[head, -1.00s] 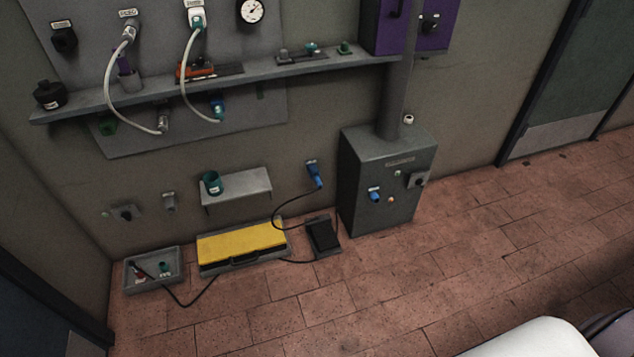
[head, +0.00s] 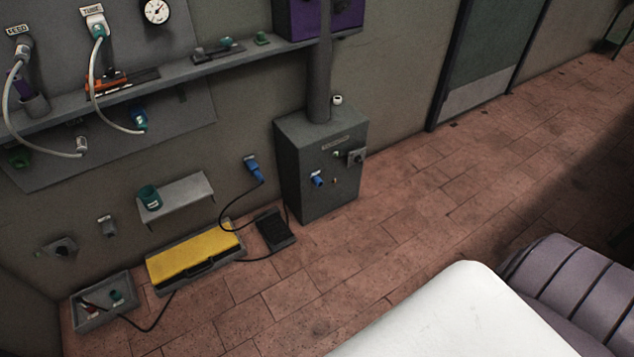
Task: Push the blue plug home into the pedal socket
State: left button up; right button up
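A blue plug (head: 255,172) sits at a small outlet low on the wall, left of the grey floor cabinet (head: 310,190). It tilts downward, and a black cable (head: 220,213) loops from its lower end toward the floor. I cannot tell how deep the plug sits in the outlet. A black foot pedal (head: 276,229) lies on the floor below it. A second, smaller blue fitting (head: 317,180) is on the cabinet's front. No label marking the pedal socket is readable. Neither of my grippers is in view.
A yellow-topped case (head: 195,254) and a grey tray (head: 104,303) with small items stand along the wall. A small wall shelf (head: 180,192) holds a teal cup (head: 150,197). A long shelf (head: 190,75) runs above. The tiled floor (head: 420,200) right of the cabinet is clear.

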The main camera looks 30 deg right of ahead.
aim_at(256, 172)
jog(key=i+l, duration=0.2)
jog(key=i, duration=0.2)
jog(key=i+l, duration=0.2)
jog(key=i, duration=0.2)
jog(key=i+l, duration=0.2)
jog(key=i, duration=0.2)
jog(key=i+l, duration=0.15)
jog(key=i, duration=0.3)
jog(key=l+z, duration=0.05)
